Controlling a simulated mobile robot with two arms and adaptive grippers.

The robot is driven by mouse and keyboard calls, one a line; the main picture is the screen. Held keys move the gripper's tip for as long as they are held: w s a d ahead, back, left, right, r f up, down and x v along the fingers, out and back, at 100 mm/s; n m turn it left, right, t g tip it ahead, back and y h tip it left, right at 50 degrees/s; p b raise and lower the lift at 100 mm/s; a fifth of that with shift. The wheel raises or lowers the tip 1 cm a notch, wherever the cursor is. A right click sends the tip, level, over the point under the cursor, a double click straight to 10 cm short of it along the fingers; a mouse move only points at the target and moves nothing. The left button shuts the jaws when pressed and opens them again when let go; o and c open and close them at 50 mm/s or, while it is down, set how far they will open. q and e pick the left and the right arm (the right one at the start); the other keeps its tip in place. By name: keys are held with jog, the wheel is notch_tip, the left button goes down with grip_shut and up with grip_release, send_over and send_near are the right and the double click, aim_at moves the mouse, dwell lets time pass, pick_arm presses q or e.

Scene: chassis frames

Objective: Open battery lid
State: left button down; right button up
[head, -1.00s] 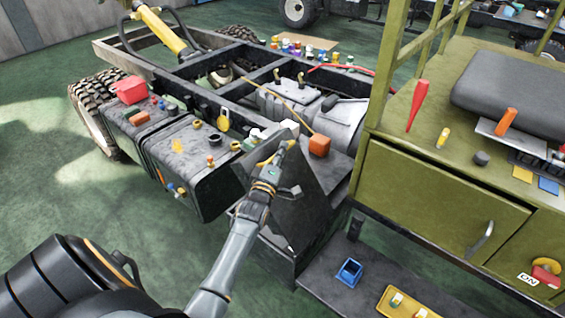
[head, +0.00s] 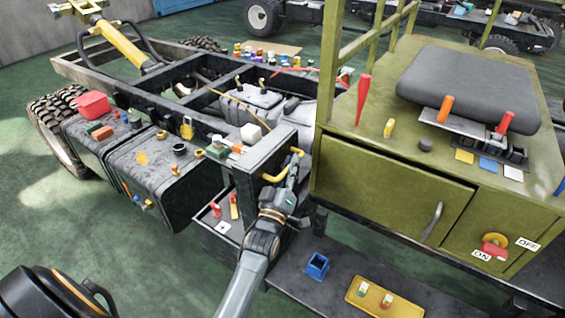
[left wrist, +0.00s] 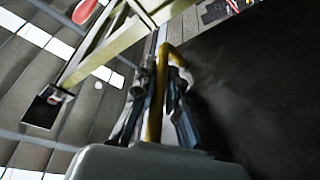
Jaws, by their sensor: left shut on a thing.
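The grey battery lid (head: 262,158) stands raised at the end of the chassis frame, above the battery box (head: 210,240). The box's inside shows, with a red terminal (head: 215,210) and a yellow terminal (head: 234,208). The lid has a yellow handle (head: 271,178). My left gripper (head: 290,176) is shut on this handle. In the left wrist view the yellow handle (left wrist: 154,118) runs between the two fingers, and the dark lid surface (left wrist: 250,90) fills the right side. My right gripper is not in view.
An olive cabinet (head: 385,190) with a seat on top stands close to the right of my left gripper. Black tanks (head: 160,185) carrying small items lie left.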

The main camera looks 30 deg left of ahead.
pick_arm(q)
jog(key=shift+d, duration=0.25)
jog(key=c, duration=1.7)
grip_release()
jog(key=shift+o, duration=0.2)
jog(key=shift+s+f, duration=0.1)
jog(key=v, duration=1.2)
jog(key=shift+d, duration=0.1)
jog(key=s+d+f+m+g+h, duration=0.1)
jog(key=s+d+f+m+g, duration=0.15)
jog(key=f, duration=0.85)
jog(key=s+d+f+m+g+h, duration=0.2)
jog(key=s+f+g, duration=0.15)
jog(key=f, duration=0.75)
jog(key=s+d+f+m+g+h, duration=0.1)
jog(key=s+d+f+m+g, duration=0.2)
jog(key=f, duration=0.9)
jog(key=s+a+f+m+g, duration=0.15)
jog(key=s+f+g, duration=0.45)
jog(key=s+f, duration=0.75)
jog(key=s+a+f+m+g, duration=0.1)
jog(key=s+a+f+g, duration=0.1)
jog(key=s, duration=0.7)
jog(key=s+a+f+m+g, duration=0.1)
jog(key=s+a+f+g, duration=0.1)
jog(key=s, duration=0.7)
notch_tip(320, 180, down, 2)
jog(key=shift+s+m+g+y, duration=0.3)
jog(key=shift+m+g, duration=0.1)
jog(key=shift+g, duration=0.2)
